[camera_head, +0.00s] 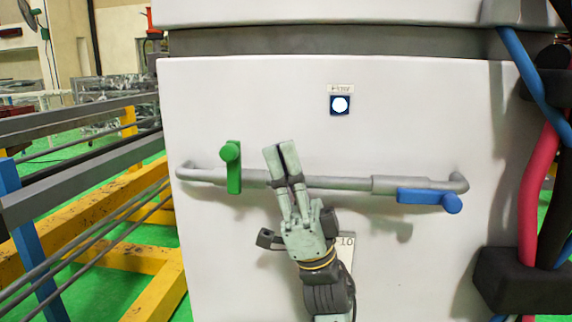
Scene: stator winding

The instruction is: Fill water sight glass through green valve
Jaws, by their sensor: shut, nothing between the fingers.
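A grey pipe (340,183) runs across the white cabinet front. The green valve (233,168) sits at its left part, with its handle upright, across the pipe. A blue valve (428,199) sits at the right part, with its handle lying along the pipe. The water sight glass (340,104) is a small round window in a dark blue square above the pipe, under a small label, and looks white. My gripper (282,150) is shut and empty, pointing up in front of the pipe, right of the green valve and apart from it. It hides part of the pipe.
The white cabinet (420,110) fills the middle. Thick red, blue and black hoses (541,180) run down its right side into a dark block (520,283). Grey rails (80,150) and yellow beams (100,225) stand at the left.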

